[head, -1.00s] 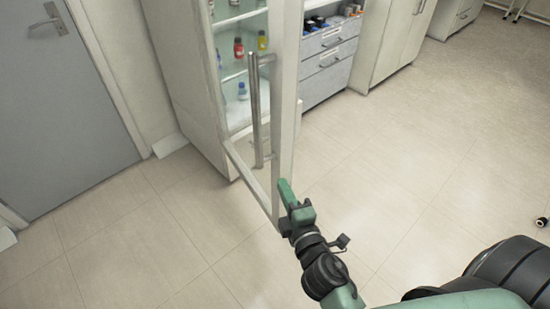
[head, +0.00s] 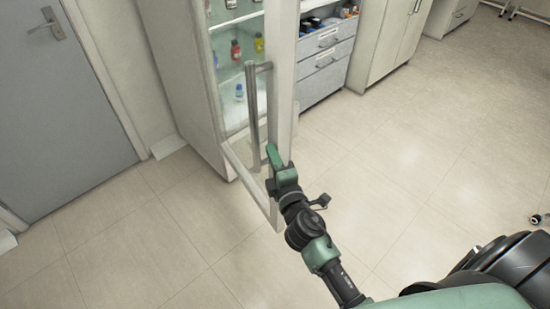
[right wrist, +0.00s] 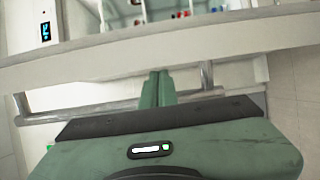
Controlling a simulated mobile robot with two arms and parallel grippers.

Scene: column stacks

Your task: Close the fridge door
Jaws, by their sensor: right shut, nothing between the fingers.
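The fridge is a tall white cabinet (head: 178,80) with lit glass shelves, left of the middle in the head view. Its door, with a pale frame (head: 284,80), stands open towards me and has a long vertical metal handle (head: 252,115). My right gripper (head: 272,156) is shut and empty at the door's free edge, close to the lower part of the handle. In the right wrist view the shut green fingers (right wrist: 158,86) point at the door frame (right wrist: 160,45), with the handle (right wrist: 212,78) beside them. I cannot tell whether they touch it. My left gripper is not in view.
Small bottles (head: 237,50) stand on the fridge shelves. A grey drawer unit (head: 326,66) and a pale cabinet (head: 385,40) stand behind the door. A grey room door (head: 62,110) is at the left. The tiled floor (head: 420,140) around the fridge door is clear.

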